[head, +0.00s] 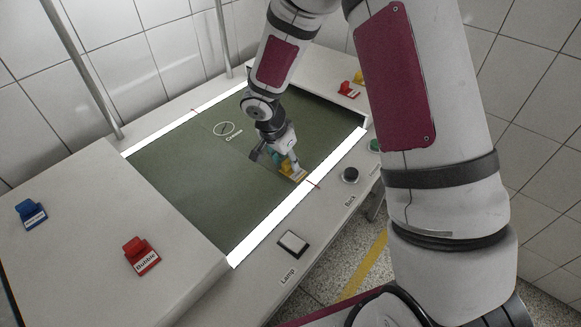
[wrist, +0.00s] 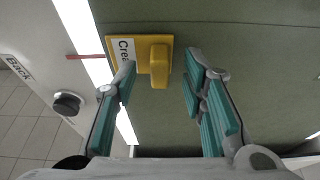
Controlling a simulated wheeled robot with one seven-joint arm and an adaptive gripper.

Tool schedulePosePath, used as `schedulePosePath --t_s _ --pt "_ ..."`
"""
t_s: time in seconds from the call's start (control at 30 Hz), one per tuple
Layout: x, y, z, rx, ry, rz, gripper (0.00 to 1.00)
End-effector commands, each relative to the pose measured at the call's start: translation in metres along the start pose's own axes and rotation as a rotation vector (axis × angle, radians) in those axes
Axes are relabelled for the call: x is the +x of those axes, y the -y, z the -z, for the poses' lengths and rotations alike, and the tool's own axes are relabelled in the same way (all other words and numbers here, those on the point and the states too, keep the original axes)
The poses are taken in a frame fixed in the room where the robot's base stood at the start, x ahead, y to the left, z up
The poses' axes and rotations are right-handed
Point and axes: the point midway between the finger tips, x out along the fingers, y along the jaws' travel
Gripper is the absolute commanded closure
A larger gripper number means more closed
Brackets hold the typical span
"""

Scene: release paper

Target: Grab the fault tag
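A yellow tag (head: 293,173) with a raised block and a white label lies on the dark green surface near its lit front edge. In the wrist view the yellow tag (wrist: 158,62) shows its label starting "Crea"; a finger hides the rest. My gripper (head: 281,158) is just over it, partly covering it in the head view. In the wrist view my gripper (wrist: 160,78) is open, with one teal-padded finger on each side of the raised block. A gap shows between block and fingers.
A red tag (head: 141,256) and a blue tag (head: 31,214) stand on the left white panel. Another red tag (head: 348,90) and a yellow one (head: 358,77) are at the back right. A black button (head: 350,175) and a lamp switch (head: 293,243) sit on the front ledge.

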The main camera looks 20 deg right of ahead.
Motion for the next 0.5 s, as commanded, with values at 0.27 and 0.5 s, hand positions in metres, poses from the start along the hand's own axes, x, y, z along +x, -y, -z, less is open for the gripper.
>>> schedulePosePath --t_s 0.27,0.5 --pt "0.0081 0.0001 0.0002 0.000 0.000 0.001 0.62" --pt "0.0080 0.0000 0.0001 0.000 0.000 0.000 1.00"
